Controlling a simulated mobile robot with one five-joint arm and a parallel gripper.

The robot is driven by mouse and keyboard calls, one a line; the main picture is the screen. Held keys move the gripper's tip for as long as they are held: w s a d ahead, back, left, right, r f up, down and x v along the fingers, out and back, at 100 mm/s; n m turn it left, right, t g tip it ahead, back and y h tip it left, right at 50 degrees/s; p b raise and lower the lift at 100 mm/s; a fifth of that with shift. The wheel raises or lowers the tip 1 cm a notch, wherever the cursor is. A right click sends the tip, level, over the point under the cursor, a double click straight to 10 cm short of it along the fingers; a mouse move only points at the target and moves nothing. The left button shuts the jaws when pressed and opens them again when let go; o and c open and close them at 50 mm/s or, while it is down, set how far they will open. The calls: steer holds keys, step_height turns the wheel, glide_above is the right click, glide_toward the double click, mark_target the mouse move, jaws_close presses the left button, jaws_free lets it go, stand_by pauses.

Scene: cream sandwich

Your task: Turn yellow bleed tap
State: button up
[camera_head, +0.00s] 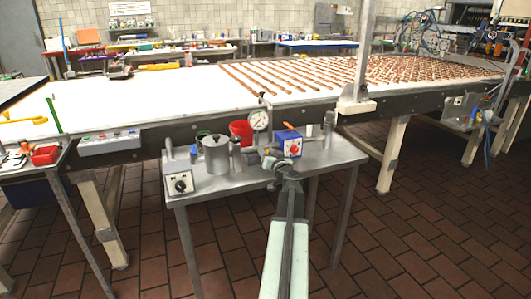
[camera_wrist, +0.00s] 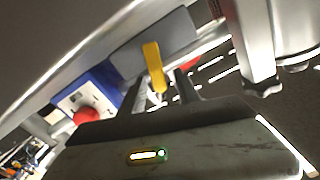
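The yellow bleed tap (camera_wrist: 154,66) shows in the wrist view as a narrow lever hanging from a grey block. My gripper (camera_wrist: 160,84) is open, with one dark finger on each side of the tap's lower end. I cannot tell whether either finger touches it. In the head view my gripper (camera_head: 270,161) is over the small metal table, just left of the blue box; I cannot make out the tap there.
A blue box (camera_head: 288,143) with a red knob stands close to my gripper; it also shows in the wrist view (camera_wrist: 99,77). A pressure gauge (camera_head: 259,119), a metal pot (camera_head: 216,154) and a grey control box (camera_head: 179,178) share the metal table (camera_head: 235,190). A long conveyor (camera_head: 190,92) runs behind.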

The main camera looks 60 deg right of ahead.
steer(key=v, duration=0.8)
steer(key=shift+w, duration=0.1)
